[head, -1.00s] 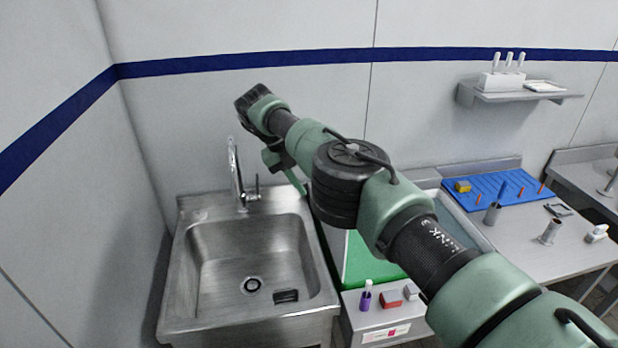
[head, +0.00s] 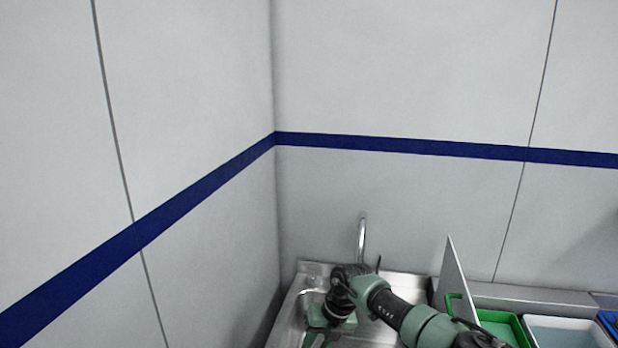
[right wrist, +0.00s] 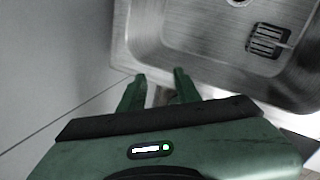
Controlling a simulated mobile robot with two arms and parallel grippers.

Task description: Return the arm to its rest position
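My right arm enters the head view from the lower right. Its green and black gripper (head: 318,338) points down at the left side of the steel sink (head: 314,269), close to the picture's bottom edge. In the right wrist view the two green fingers of this gripper (right wrist: 156,76) stand apart with nothing held between them. The sink (right wrist: 185,45) lies beyond the fingertips there, with its rim near them. My left gripper is not in view.
A tap (head: 362,238) rises behind the arm. An upright grey panel (head: 456,278) stands right of the sink, beside a green tray (head: 504,325) and a pale tub (head: 566,333). A small dark slotted object (right wrist: 268,40) lies in the basin. Walls (head: 190,130) close the left and back.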

